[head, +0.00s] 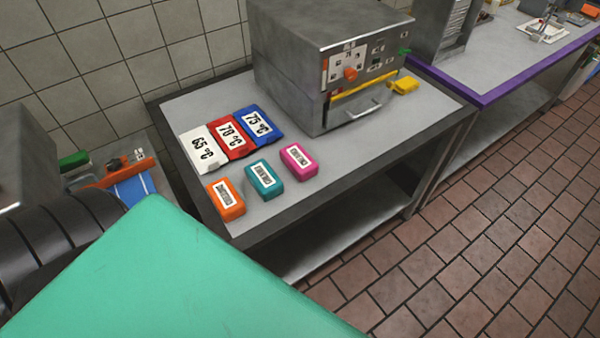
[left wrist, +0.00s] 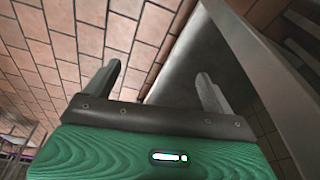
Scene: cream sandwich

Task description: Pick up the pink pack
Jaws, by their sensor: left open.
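The pink pack (head: 298,162) lies on the grey metal table at the right end of a row of three packs. It has a white label and nothing touches it. The teal pack (head: 264,179) and the orange pack (head: 226,199) lie to its left. My left gripper (left wrist: 160,85) shows in the left wrist view with its two dark fingers apart and nothing between them. Floor tiles and a grey surface show beyond the fingers. A large green part of mine covers the lower left of the head view. The pink pack is not in the left wrist view.
White, red and blue temperature cards (head: 231,136) lie behind the packs. A metal oven (head: 320,65) with a handle and a yellow item (head: 405,86) stand on the table (head: 355,150). A purple-edged counter (head: 500,75) is at the right. Tiled floor (head: 480,210) is clear.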

